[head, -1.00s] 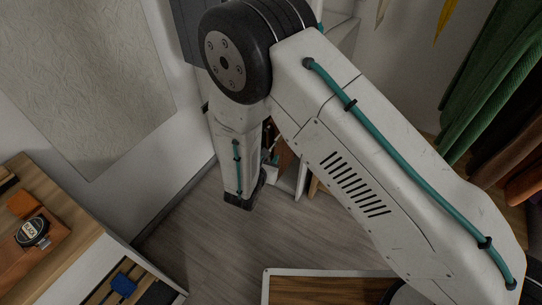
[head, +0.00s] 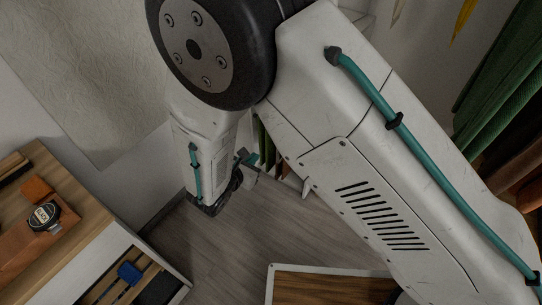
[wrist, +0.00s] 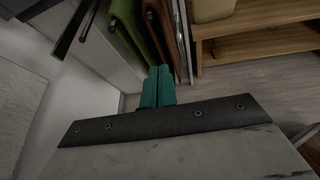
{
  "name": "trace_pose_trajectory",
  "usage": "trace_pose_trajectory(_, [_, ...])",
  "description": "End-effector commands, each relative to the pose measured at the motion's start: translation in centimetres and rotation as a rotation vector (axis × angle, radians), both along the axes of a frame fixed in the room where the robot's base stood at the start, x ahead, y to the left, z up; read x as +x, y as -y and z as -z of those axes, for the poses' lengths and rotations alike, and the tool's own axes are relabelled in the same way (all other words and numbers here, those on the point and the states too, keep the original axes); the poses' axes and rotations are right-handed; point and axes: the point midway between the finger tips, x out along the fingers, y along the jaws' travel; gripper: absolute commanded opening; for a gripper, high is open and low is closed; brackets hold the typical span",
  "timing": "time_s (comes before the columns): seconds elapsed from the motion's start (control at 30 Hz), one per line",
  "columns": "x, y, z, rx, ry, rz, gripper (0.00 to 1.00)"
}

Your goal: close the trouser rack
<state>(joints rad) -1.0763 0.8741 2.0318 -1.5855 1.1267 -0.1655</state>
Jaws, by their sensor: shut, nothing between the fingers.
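My gripper (wrist: 159,84) shows in the wrist view as two teal fingers side by side, shut with nothing between them. Just beyond the fingertips hang folded trousers, a green pair (wrist: 132,28) and a brown pair (wrist: 159,27), which appear to belong to the trouser rack. Dark metal bars (wrist: 75,28) show at the upper left of them. I cannot tell whether the fingers touch the rack. In the head view my arm covers most of that area; only a sliver of hanging trousers (head: 265,146) shows beside my forearm.
A wooden-topped drawer unit (head: 84,232) with a tape measure (head: 45,215) and an open drawer stands at the left. A wooden shelf (wrist: 262,45) is at the upper right of the wrist view. Clothes (head: 505,75) hang at the right. Some floor (head: 235,240) is clear.

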Motion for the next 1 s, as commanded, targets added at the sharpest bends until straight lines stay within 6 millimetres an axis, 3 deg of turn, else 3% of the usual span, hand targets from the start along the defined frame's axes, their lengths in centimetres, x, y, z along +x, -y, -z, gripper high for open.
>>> trace_pose_trajectory(0.13, [-2.7, -2.1, -1.6, 0.045, -0.089, 0.121, 0.0])
trace_pose_trajectory(0.37, [-4.4, -1.8, -0.8, 0.027, -0.209, 0.207, 0.0])
trace_pose_trajectory(0.57, [-2.8, -0.5, 0.6, 0.019, -0.212, 0.205, 0.0])
trace_pose_trajectory(0.93, [2.4, 3.2, 5.1, 0.018, -0.21, 0.204, 0.0])
trace_pose_trajectory(1.0, [3.3, 3.7, 4.4, 0.022, -0.208, 0.204, 0.0])
